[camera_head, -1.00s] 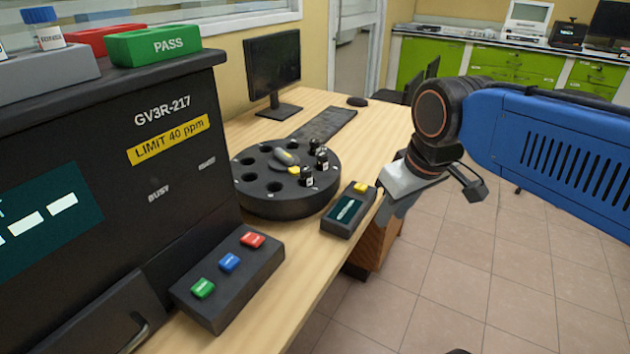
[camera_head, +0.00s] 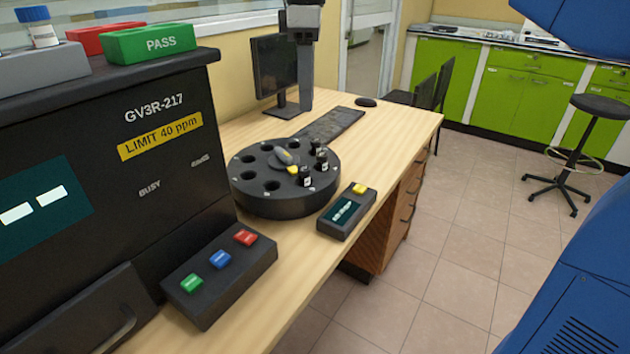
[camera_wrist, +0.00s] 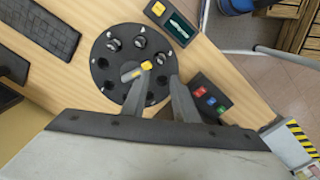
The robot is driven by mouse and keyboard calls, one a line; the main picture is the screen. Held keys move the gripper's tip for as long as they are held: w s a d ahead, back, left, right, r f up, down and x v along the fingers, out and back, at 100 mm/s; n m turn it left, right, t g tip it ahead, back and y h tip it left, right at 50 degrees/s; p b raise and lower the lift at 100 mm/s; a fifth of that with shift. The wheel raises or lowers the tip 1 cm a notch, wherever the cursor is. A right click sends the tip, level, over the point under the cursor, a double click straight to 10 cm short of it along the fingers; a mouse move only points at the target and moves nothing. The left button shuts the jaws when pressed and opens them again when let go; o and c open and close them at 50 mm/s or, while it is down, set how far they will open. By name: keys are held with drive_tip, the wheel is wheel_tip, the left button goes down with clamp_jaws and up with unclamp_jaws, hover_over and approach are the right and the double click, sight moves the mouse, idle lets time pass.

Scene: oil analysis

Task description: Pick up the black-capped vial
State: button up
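Three small black-capped vials stand upright in holes of the round black carousel (camera_head: 285,207): a front one (camera_head: 305,177), a middle one (camera_head: 321,161) and a rear one (camera_head: 316,146). In the wrist view, the vials show as round tops (camera_wrist: 114,44), (camera_wrist: 140,42) and (camera_wrist: 161,58) on the upper side of the carousel (camera_wrist: 104,88). My gripper (camera_wrist: 160,76) is open and empty, its fingers spread over the carousel's lower right side in that view. In the head view, my gripper (camera_head: 304,100) hangs pointing down, in front of the monitor and above the desk.
A yellow-tipped grey piece (camera_head: 286,158) sits at the carousel's centre. A small display box (camera_head: 346,212) and a three-button panel (camera_head: 220,278) flank the carousel. The tall black analyser (camera_head: 110,180) stands left. A keyboard (camera_head: 333,124) and monitor (camera_head: 272,70) are behind. Bare desk borders the carousel.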

sight(304, 168)
drive_tip(key=shift+n, duration=0.3)
drive_tip(key=f, duration=1.1)
drive_tip(key=a+f, duration=0.1)
drive_tip(key=f, duration=0.5)
drive_tip(key=shift+w, duration=0.1)
clamp_jaws()
